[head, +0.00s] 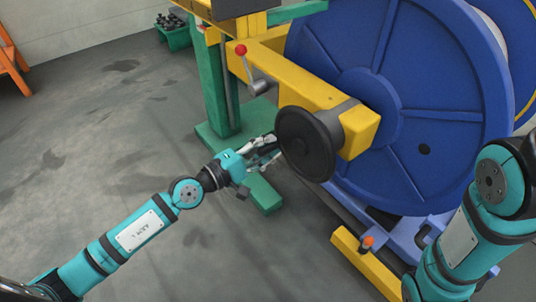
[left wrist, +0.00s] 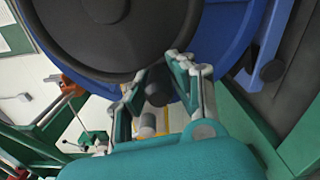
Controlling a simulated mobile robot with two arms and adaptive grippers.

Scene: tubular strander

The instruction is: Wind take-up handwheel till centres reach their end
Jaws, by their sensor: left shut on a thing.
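The take-up handwheel (head: 307,145) is a black disc on the end of a yellow arm (head: 310,90), in front of a large blue reel (head: 425,100). My left gripper (head: 272,147) is at the wheel's left edge. In the left wrist view the handwheel (left wrist: 95,30) fills the top. There my left gripper (left wrist: 160,75) has its fingers on either side of a dark handle (left wrist: 157,92) by the wheel's rim and is shut on it. The centres are hidden behind the arm and reel. My right gripper is out of view; only its arm shows at the right.
A red-knobbed lever (head: 241,50) stands on the yellow arm above the wheel. A green post (head: 215,90) and its base plate are behind my left gripper. A yellow floor beam (head: 365,265) lies below the reel.

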